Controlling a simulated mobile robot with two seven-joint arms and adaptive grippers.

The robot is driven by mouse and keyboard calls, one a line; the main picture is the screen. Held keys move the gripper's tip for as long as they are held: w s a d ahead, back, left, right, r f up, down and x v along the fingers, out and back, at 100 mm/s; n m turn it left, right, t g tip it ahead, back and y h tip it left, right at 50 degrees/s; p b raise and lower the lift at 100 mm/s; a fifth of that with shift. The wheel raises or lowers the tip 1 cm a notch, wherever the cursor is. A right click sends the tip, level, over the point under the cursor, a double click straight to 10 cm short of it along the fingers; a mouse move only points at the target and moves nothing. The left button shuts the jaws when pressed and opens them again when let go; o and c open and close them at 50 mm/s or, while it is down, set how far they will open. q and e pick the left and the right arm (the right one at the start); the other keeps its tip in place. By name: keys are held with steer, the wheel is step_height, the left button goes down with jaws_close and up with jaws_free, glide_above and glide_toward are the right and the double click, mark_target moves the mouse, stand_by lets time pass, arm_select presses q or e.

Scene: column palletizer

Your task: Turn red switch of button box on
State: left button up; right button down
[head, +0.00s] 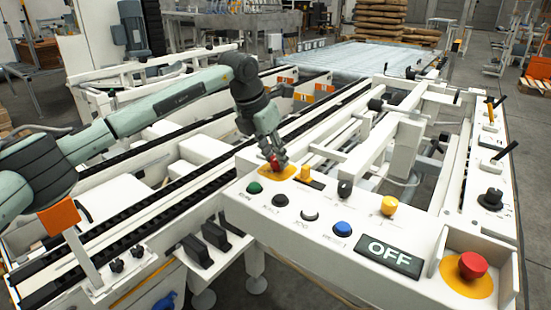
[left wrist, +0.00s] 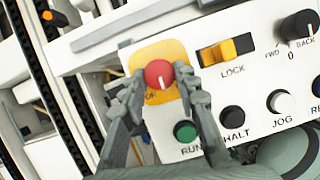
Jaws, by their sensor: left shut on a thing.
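The button box (head: 310,222) is a white panel with several buttons and knobs. Its red switch (left wrist: 159,74) is a round knob with a white mark on a yellow plate; it also shows in the head view (head: 275,161), partly hidden by the fingers. My left gripper (left wrist: 160,88) is shut on the red switch, one finger at each side. In the head view my left gripper (head: 277,158) reaches down onto the switch from above. A display on the box reads OFF (head: 389,255). My right gripper is not in view.
A green RUN button (left wrist: 185,131) and a black HALT button (left wrist: 232,117) sit close to the gripper. A yellow LOCK slider (left wrist: 226,50) is right of the switch. A red emergency button (head: 472,265) stands at the box's right end. Conveyor rails (head: 130,222) run behind.

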arm_select(q)
steer(key=shift+w+m+h, duration=0.1)
steer(key=shift+m+h, duration=0.2)
steer(key=shift+m, duration=0.7)
steer(key=m+g, duration=0.1)
steer(key=m+p, duration=0.1)
steer(key=m, duration=0.1)
steer(key=shift+w+a+r+m+g+h, duration=0.1)
steer(key=shift+w+m+g+h, duration=0.05)
steer(key=shift+m+g+h, duration=0.2)
steer(key=shift+m+g, duration=0.45)
steer(key=shift+m, duration=0.4)
steer(key=shift+w+m, duration=0.1)
steer(key=shift+m, duration=0.6)
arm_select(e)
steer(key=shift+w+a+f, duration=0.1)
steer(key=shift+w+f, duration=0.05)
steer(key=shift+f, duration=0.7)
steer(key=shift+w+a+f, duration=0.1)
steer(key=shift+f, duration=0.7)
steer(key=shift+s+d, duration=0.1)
arm_select(q)
steer(key=o, duration=0.9)
steer(key=shift+o, duration=1.3)
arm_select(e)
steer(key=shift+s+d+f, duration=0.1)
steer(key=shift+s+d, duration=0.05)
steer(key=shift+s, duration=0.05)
arm_select(q)
steer(key=shift+a, duration=0.1)
